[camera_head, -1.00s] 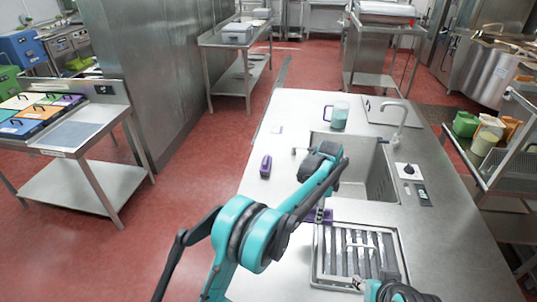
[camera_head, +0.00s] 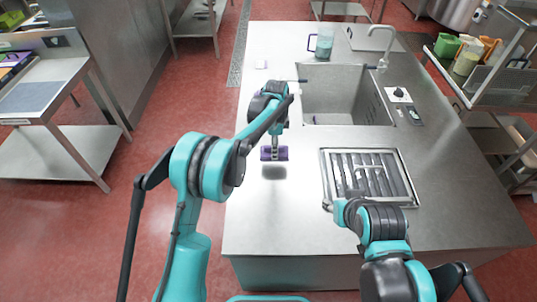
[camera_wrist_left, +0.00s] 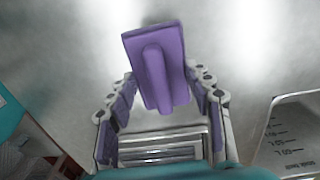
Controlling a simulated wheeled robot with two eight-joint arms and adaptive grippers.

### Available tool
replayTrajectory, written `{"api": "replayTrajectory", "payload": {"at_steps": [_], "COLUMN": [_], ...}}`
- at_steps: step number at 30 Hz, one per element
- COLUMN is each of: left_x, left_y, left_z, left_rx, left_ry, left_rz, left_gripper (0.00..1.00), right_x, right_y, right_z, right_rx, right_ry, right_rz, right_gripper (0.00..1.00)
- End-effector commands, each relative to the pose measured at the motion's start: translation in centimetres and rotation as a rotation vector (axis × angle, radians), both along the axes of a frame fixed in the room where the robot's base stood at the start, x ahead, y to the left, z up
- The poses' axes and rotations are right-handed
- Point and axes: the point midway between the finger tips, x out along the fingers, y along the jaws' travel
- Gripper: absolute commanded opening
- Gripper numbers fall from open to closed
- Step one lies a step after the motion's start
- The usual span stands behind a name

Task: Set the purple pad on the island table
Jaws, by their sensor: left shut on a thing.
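My left gripper (camera_head: 274,146) is shut on the purple pad (camera_head: 275,154) and holds it over the left part of the island table (camera_head: 300,235). A dark shadow lies on the steel just in front of the pad, which looks a little above the surface; I cannot tell the exact gap. In the left wrist view the pad (camera_wrist_left: 170,45) shows as a flat purple plate with a raised handle, between the fingers of the left gripper (camera_wrist_left: 163,100). My right gripper (camera_head: 329,206) is by the near left corner of the drain grate; its fingers are too small to read.
The drain grate (camera_head: 369,178) is right of the pad, and the sink (camera_head: 345,97) lies behind. A jug (camera_head: 323,43) stands at the back of the table. A scrap of purple (camera_head: 262,92) shows behind my left wrist, mostly hidden. The near left tabletop is clear.

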Motion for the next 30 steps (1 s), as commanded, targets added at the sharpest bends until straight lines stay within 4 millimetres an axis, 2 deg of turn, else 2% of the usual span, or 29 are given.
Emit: {"api": "replayTrajectory", "payload": {"at_steps": [1,5,8,15,27,28,30], "left_x": [0.1,0.2,0.2,0.2,0.2,0.2,0.2], "left_y": [0.8,1.9,2.1,2.0,2.0,2.0,2.0], "left_z": [-0.6,-1.2,-1.7,-5.1,-5.6,-5.6,-5.5], "left_rx": [0.000,0.000,0.000,0.000,0.000,0.000,0.000], "left_ry": [0.000,0.000,0.000,0.000,0.000,0.000,0.000], "left_rz": [0.002,0.000,-0.001,-0.001,-0.001,0.000,-0.001], "left_gripper": [0.28,0.28,0.28,0.28,0.28,0.56,0.72], "right_x": [0.0,0.0,0.0,0.0,0.0,0.0,0.0], "right_y": [0.0,0.0,0.0,0.0,0.0,0.0,0.0], "right_z": [-0.4,-0.6,-0.8,-2.3,-2.5,-2.5,-2.4], "right_rx": [0.000,0.000,0.000,0.000,0.000,0.000,0.000], "right_ry": [0.000,0.000,0.000,0.000,0.000,0.000,0.000], "right_rz": [0.000,0.000,0.000,0.000,0.000,0.000,0.000], "right_gripper": [0.40,0.40,0.40,0.40,0.40,0.40,0.40]}}
